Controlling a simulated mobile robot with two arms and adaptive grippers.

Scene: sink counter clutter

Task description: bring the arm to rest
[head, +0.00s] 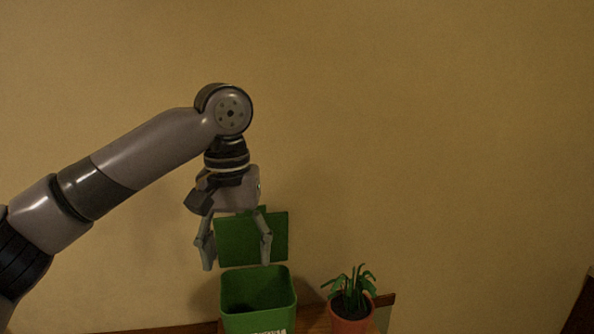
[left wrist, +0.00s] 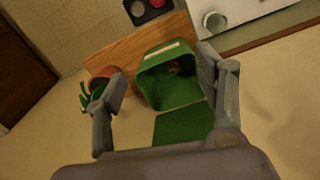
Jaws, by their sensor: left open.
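My left arm (head: 150,150) reaches in from the left in the head view. Its gripper (head: 237,265) points down, open and empty, above a green bin (head: 258,315) whose lid (head: 275,235) stands raised behind it. In the left wrist view the two fingers of my left gripper (left wrist: 165,100) are spread apart, with the open bin (left wrist: 150,92) between and beyond them. Something small and dark lies inside the bin, too unclear to name. My right gripper is in neither view.
A potted plant (head: 350,318) in a terracotta pot stands right of the bin on a wooden surface (left wrist: 125,52). A plain wall (head: 430,130) rises behind. The left wrist view also shows a white counter (left wrist: 250,12) with a round metal thing and a dark item (left wrist: 150,10) beside it.

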